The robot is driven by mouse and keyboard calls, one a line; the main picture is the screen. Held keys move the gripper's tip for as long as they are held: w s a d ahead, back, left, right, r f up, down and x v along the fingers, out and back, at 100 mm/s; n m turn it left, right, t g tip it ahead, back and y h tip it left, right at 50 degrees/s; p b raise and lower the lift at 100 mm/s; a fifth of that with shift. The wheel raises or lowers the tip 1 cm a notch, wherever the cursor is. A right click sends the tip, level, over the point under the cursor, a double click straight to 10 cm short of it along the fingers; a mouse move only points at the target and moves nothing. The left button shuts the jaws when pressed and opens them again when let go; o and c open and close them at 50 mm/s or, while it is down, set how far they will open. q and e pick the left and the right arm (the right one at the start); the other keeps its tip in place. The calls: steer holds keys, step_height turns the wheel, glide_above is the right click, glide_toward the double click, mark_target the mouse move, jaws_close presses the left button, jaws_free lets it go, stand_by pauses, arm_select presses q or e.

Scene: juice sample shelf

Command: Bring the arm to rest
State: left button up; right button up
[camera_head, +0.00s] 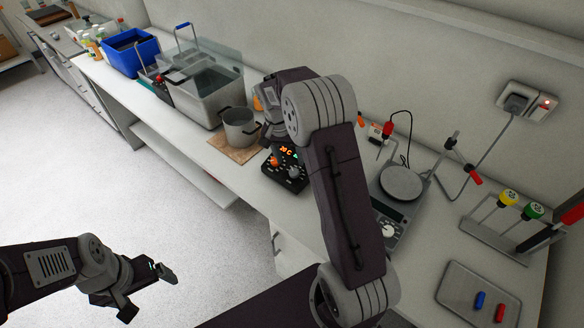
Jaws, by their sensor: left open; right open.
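My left gripper (150,293) is at the lower left, over the pale floor and clear of the counter. Its two fingers are apart with nothing between them. My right arm rises from the bottom and crosses the counter in the middle of the view. My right gripper (270,128) is at the far end of that arm, above the counter beside the grey pot (240,128). It is open, though its own arm partly hides it, and I see nothing held in it.
A black control box (285,168) stands under the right arm. A metal basin (208,98) and blue crate (130,54) stand further left. Floor at left is free.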

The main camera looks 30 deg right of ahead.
steer(key=shift+a+r, duration=0.25)
steer(key=shift+r, duration=1)
